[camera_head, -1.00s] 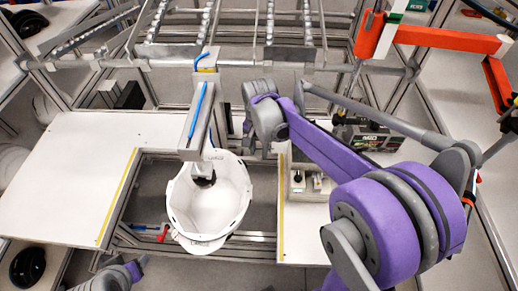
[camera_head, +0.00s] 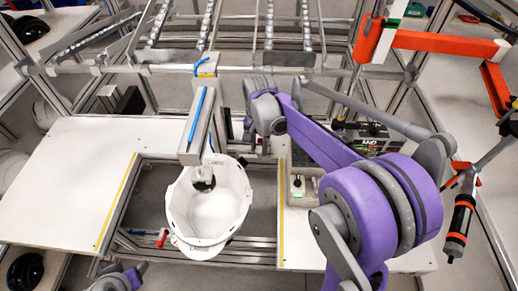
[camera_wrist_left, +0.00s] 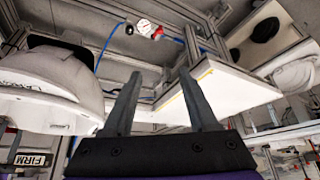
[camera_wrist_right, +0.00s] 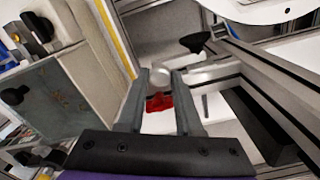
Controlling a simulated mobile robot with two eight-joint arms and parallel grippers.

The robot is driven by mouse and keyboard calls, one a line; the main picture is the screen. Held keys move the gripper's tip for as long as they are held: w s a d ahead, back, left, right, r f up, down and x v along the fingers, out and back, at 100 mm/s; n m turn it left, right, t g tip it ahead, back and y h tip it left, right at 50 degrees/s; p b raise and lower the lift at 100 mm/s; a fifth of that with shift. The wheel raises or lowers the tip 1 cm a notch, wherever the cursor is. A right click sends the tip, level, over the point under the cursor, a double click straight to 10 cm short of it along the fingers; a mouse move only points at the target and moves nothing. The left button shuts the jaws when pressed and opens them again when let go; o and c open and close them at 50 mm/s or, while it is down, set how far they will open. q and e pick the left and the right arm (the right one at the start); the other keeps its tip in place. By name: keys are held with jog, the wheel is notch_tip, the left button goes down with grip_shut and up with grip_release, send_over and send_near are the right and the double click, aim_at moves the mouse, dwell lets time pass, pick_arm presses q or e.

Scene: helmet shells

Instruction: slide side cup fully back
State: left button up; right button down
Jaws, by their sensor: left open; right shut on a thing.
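A white helmet shell (camera_head: 208,205) sits open side up under the vertical metal fixture (camera_head: 198,125) at the work table's centre gap. A dark round cup (camera_head: 204,184) shows inside it. In the right wrist view a black cup (camera_wrist_right: 195,42) is on the fixture's rail. My right gripper (camera_wrist_right: 160,80) is shut on a small pale rounded piece (camera_wrist_right: 160,76) beside the fixture; I cannot tell whether it is the side cup. In the head view my right wrist hides this grip. My left gripper (camera_wrist_left: 158,78) is open and empty, low at the left, with the shell (camera_wrist_left: 50,85) beside it.
White table panels lie left (camera_head: 70,180) and right (camera_head: 300,235) of the gap. A red handle (camera_head: 162,238) lies near the shell. A metal roller rack (camera_head: 230,55) stands behind. A black and orange tool (camera_head: 460,225) hangs at the right.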

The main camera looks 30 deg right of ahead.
jog(key=c, duration=0.8)
grip_release()
jog(key=shift+w+d, duration=0.1)
jog(key=shift+w, duration=0.1)
jog(key=shift+c, duration=0.2)
jog(key=shift+o, duration=1.3)
jog(key=shift+r, duration=0.1)
notch_tip(320, 180, up, 11)
jog(key=shift+f, duration=0.2)
